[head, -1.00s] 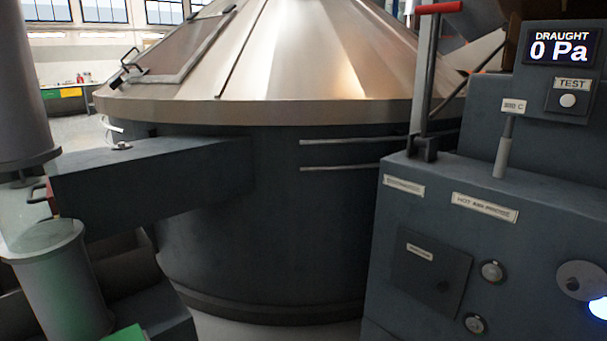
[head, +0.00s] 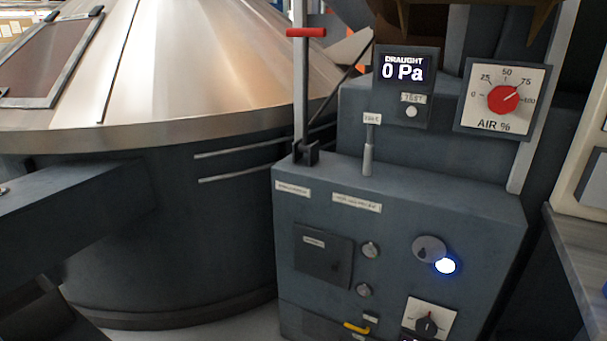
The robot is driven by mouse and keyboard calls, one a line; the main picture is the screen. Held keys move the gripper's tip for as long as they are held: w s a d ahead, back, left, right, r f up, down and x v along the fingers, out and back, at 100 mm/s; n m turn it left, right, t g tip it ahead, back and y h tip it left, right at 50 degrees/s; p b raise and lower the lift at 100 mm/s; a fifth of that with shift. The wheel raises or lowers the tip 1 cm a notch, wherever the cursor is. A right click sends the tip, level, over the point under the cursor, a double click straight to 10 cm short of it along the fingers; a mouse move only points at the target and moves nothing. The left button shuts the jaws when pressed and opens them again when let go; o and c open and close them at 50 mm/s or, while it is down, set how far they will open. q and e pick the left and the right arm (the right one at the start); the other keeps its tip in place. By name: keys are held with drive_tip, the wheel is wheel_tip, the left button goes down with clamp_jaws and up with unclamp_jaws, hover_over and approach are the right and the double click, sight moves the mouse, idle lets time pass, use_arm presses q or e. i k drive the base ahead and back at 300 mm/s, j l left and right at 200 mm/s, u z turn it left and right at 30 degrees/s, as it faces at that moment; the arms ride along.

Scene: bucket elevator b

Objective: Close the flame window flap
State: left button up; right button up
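A grey blue burner cabinet (head: 300,225) stands right of centre in the head view. On its front, a round grey disc (head: 428,246), which looks like the flame window flap, sits up and left of a glowing blue-white round window (head: 445,266). The disc overlaps the window's edge at most, and the glow shows openly. A small dark spot is on the disc. Neither of my grippers is in view.
Below are a dial (head: 427,322) and a yellow handle (head: 356,328). A red-handled lever (head: 305,33) rises at the cabinet's left. A large drum (head: 180,230) stands left; a grey counter (head: 578,265) is right.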

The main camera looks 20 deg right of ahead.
sight(427, 249)
drive_tip(key=z, duration=1.5)
